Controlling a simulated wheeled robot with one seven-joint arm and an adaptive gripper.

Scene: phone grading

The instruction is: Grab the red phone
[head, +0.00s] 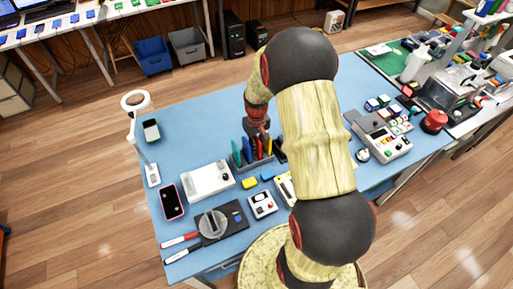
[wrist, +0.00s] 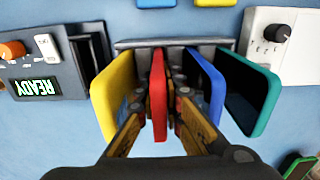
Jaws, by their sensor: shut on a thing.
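The red phone (wrist: 158,95) stands upright in a grey rack (wrist: 175,43) between a yellow phone (wrist: 113,92) and a blue phone (wrist: 205,85). A teal phone (wrist: 250,92) stands at the right end of the rack. My gripper (wrist: 167,110) has its fingers on both sides of the red phone, shut on it. The lower end of the red phone is still within the rack as far as I can see. In the head view the rack (head: 250,160) is on the blue table, with my gripper (head: 256,135) above it; my arm hides part of the table.
A grey device with a READY display (wrist: 38,70) is left of the rack and a white device with a knob (wrist: 285,45) is right. In the head view a white box (head: 207,180), a pink-edged phone (head: 171,202) and a lamp (head: 152,175) stand to the left.

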